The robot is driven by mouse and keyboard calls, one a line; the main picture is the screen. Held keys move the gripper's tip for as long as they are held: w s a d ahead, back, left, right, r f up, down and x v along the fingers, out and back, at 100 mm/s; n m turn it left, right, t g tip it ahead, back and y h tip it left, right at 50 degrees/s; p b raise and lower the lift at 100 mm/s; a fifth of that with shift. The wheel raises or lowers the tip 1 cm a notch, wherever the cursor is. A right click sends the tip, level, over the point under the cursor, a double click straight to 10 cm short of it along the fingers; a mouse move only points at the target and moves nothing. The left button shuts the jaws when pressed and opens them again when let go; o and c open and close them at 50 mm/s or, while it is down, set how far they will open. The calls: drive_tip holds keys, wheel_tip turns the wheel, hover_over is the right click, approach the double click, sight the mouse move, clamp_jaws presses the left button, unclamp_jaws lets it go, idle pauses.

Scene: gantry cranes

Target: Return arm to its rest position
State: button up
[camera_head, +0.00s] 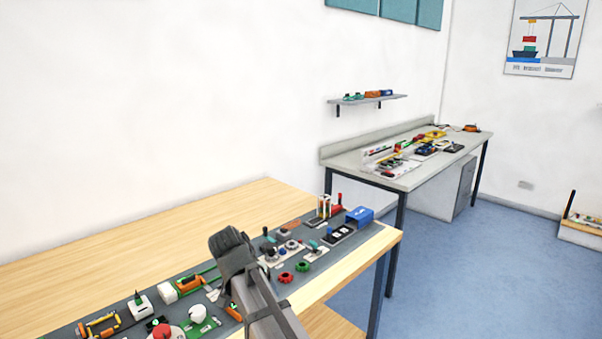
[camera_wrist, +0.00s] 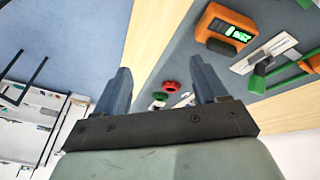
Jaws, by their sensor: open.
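My gripper (camera_wrist: 160,90) shows in the wrist view with its two fingers spread wide apart and nothing between them. In the head view my arm (camera_head: 262,295) rises from the bottom edge in front of the wooden bench (camera_head: 130,225). The fingertips cannot be made out in the head view. The arm hides part of the grey control panel (camera_head: 330,262) along the bench's front edge. Red and green knobs (camera_wrist: 168,87) show beyond and between the fingers in the wrist view, apart from them.
The panel carries several switches, knobs and a blue box (camera_head: 359,217). An orange device with a green display (camera_wrist: 226,28) shows in the wrist view. A second table (camera_head: 410,180) with small devices stands at the back right, below a wall shelf (camera_head: 367,99).

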drive_tip(key=d+f+m+g+h, duration=0.1)
drive_tip(key=d+f, duration=0.3)
drive_tip(key=d, duration=0.4)
drive_tip(key=d+f+m+g+h, duration=0.1)
drive_tip(key=d+f, duration=0.3)
drive_tip(key=d, duration=0.5)
drive_tip(key=s+d+f+n+g+y, duration=0.1)
drive_tip(key=s+d+f, duration=0.15)
drive_tip(key=f, duration=0.65)
drive_tip(key=s+d+f+n+g, duration=0.1)
drive_tip(key=s+d+f+g, duration=0.15)
drive_tip(key=f, duration=0.65)
drive_tip(key=s+d+f+n+g+y, duration=0.1)
drive_tip(key=s+d+f, duration=0.2)
drive_tip(key=s+f, duration=0.55)
drive_tip(key=s+d+f+n+g+y, duration=0.1)
drive_tip(key=s+d+f, duration=0.1)
drive_tip(key=s+f, duration=0.65)
drive_tip(key=s+f+g+y, duration=0.1)
drive_tip(key=s+f, duration=0.4)
drive_tip(key=s, duration=0.3)
drive_tip(key=s+d+f+g+y, duration=0.1)
drive_tip(key=s+f+g, duration=0.1)
drive_tip(key=s+f, duration=0.3)
drive_tip(key=s, duration=0.3)
drive_tip(key=shift+s+d+f, duration=0.2)
drive_tip(key=shift+s+f, duration=0.15)
drive_tip(key=shift+s, duration=0.05)
